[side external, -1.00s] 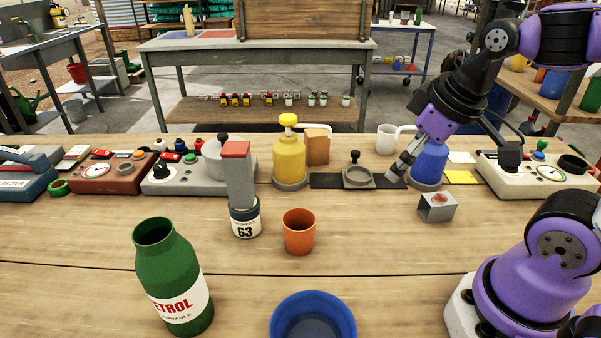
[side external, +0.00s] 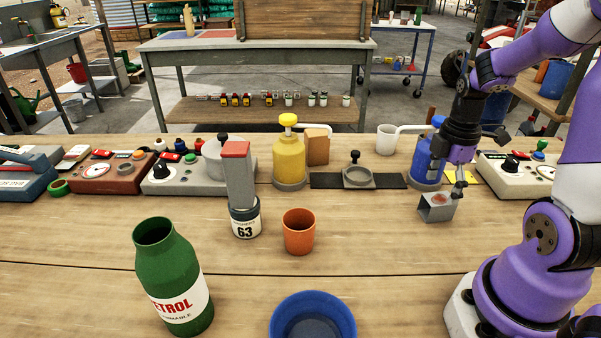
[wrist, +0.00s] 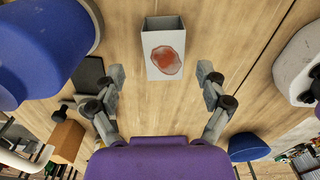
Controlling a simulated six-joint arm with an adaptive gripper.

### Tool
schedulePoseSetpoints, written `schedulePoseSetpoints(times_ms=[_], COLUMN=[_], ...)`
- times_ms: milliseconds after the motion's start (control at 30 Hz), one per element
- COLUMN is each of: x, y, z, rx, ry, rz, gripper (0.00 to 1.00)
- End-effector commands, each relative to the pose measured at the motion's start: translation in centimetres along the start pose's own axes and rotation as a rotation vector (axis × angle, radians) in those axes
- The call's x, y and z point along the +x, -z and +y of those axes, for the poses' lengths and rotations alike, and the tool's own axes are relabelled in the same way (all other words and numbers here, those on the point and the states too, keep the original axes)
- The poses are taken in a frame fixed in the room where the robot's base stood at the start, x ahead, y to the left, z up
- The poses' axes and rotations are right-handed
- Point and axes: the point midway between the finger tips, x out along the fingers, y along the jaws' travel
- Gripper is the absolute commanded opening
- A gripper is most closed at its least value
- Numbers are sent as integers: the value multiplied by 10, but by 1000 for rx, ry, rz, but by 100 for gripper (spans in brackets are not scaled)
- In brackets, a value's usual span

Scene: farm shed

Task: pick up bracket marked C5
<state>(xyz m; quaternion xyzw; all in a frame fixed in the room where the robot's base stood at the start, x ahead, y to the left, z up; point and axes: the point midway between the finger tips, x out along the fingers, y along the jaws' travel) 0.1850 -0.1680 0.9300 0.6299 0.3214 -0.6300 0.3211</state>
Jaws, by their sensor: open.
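A small grey bracket (side external: 437,207) with a reddish-brown patch on its top stands on the wooden bench, in front of the blue pump bottle. It also shows in the wrist view (wrist: 162,32), at the top middle; no marking C5 can be read on it. My gripper (side external: 462,184) points down just above and slightly right of the bracket in the side view. In the wrist view my gripper (wrist: 161,77) is open and empty, its fingers spread wider than the bracket. The bracket lies ahead of the fingertips, roughly centred between them.
The blue pump bottle (side external: 425,163) stands close behind my gripper. A yellow card (side external: 460,177) and a white control box (side external: 510,172) are to the right. An orange cup (side external: 299,232) and a blue bowl (side external: 313,318) stand left. Bare bench lies in front of the bracket.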

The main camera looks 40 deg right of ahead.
Motion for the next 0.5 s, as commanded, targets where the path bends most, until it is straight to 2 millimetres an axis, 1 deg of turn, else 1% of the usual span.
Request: schedulePoseSetpoints(times_ms=[133,233,333,500], x=[24,38,46,47], y=[-1,-1,-1,-1], z=[-6,-6,-5,-5], rx=[1,1,2,2], ry=[7,5,2,0], rz=[1,1,1,1], gripper=[85,85,85,85])
